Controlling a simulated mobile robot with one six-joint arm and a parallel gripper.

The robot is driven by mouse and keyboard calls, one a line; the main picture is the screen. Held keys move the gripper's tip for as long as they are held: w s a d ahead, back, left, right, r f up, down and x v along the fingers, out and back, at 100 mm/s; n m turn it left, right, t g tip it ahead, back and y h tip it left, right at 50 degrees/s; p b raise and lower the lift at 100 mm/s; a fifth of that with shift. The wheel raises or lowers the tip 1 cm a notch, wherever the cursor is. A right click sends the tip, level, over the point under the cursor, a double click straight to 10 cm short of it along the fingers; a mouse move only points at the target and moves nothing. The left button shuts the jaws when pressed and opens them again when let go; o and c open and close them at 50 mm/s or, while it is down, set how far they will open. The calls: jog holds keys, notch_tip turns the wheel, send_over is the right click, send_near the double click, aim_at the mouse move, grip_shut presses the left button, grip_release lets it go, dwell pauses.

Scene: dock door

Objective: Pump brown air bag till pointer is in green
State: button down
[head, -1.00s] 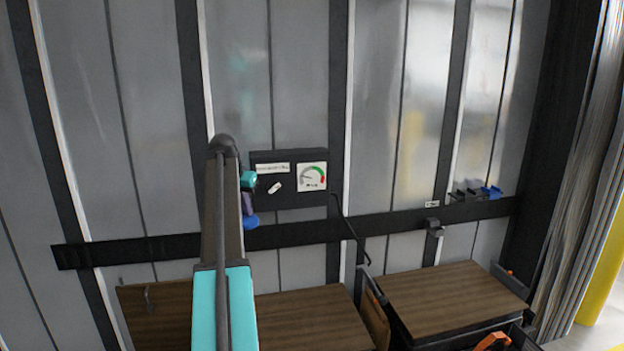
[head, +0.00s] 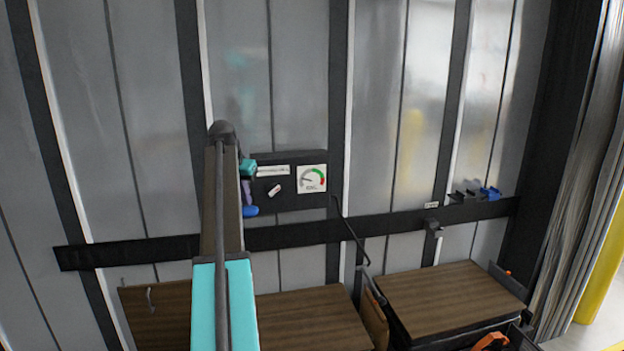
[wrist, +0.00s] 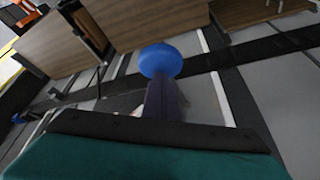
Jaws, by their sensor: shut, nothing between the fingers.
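A black control box (head: 290,200) on the wall carries a round gauge (head: 312,178). Its dark pointer lies at the left of the dial, outside the green arc at the upper right. A small rocker or lever (head: 274,190), pale with a reddish end, sits left of the gauge. The brown air bag (head: 375,319) stands upright between two wooden-topped crates. My gripper (head: 250,210), blue-tipped and shut, is just left of the box's lower left corner, partly behind my arm. It also shows in the wrist view (wrist: 160,60), with nothing held.
A black hose (head: 352,238) runs from the box down towards the bag. A black rail (head: 300,236) crosses the wall below the box. Wooden-topped crates (head: 310,315) (head: 450,297) stand below. Blue and black fittings (head: 489,193) sit on the rail at right.

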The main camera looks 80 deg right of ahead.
jog(key=shift+r, duration=0.75)
jog(key=shift+s, duration=0.1)
